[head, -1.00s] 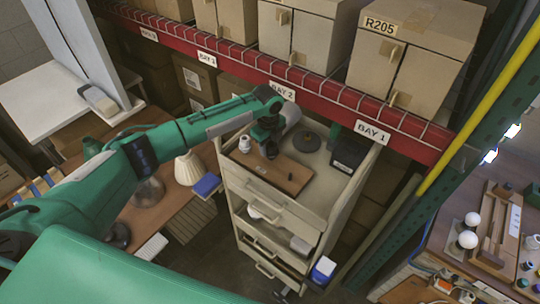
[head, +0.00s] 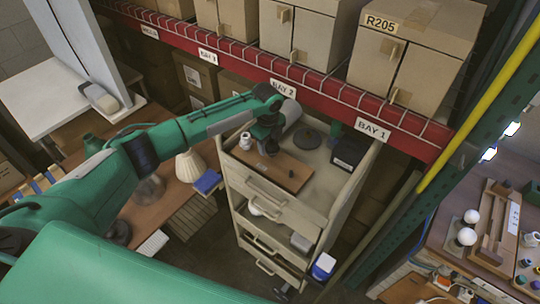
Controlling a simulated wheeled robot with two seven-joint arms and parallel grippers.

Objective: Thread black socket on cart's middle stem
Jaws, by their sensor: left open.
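The cart (head: 296,206) stands at the middle of the head view. A brown board (head: 288,176) lies on its top. My left gripper (head: 267,142) points down over the far part of this board, and its jaws are open. A small dark piece (head: 272,147) shows right at the fingertips. It may be the black socket, but I cannot tell whether it stands on a stem or is apart from one. A small white piece (head: 245,141) with a dark lower part stands at the board's left end. The middle stem cannot be made out. My right gripper is not in view.
A dark round base (head: 307,138) and a black box (head: 349,152) sit on the cart top. A red shelf beam (head: 320,88) runs behind. A cream lampshade (head: 190,166) stands on the left table. A workbench (head: 450,230) with bulbs is at right.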

